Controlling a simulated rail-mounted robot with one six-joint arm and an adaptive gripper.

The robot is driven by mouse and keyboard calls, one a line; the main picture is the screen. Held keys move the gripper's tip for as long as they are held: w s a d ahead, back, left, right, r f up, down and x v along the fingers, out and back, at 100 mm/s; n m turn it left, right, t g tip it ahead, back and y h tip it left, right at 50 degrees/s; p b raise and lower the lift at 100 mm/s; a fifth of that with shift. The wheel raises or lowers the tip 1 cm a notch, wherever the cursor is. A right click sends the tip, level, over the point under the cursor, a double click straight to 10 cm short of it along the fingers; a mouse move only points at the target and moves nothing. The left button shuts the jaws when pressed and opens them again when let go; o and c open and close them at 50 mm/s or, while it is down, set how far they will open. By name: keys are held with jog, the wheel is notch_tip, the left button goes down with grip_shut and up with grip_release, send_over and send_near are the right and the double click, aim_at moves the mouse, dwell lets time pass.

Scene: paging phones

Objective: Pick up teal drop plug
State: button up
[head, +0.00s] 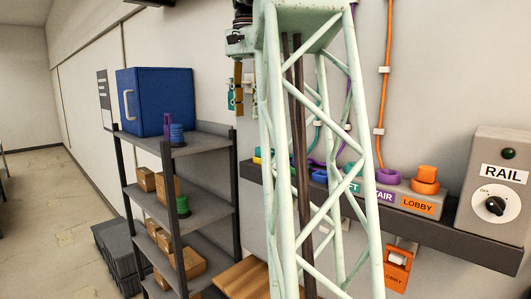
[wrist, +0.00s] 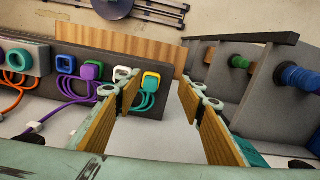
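In the wrist view a teal plug (wrist: 152,81) appears to sit in a yellow square ring at the right end of the socket row. Teal cord loops below it. In the head view the mast hides most of that part of the ledge. My gripper (wrist: 158,86) has its two wood-coloured finger pads spread apart, with nothing between them. The plug shows beyond and between the fingertips, apart from them. In the head view my gripper (head: 238,88) hangs at the left of the mast, in front of the wall and above the ledge.
A dark ledge (head: 465,243) carries labelled sockets, an orange plug (head: 426,178) and a RAIL box (head: 497,195). A shelf rack (head: 205,138) with a blue cabinet (head: 155,100), spools and boxes stands at the left.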

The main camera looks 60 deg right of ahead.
jog(key=shift+m, duration=0.5)
jog(key=d, duration=0.1)
jog(key=s+d, duration=0.1)
jog(key=d, duration=0.1)
jog(key=s+d, duration=0.1)
jog(key=shift+s+d+r, duration=0.1)
jog(key=shift+d+r, duration=0.15)
jog(key=shift+r, duration=0.15)
jog(key=shift+f, duration=4.3)
jog(key=shift+f, duration=0.15)
jog(key=shift+f, duration=2.45)
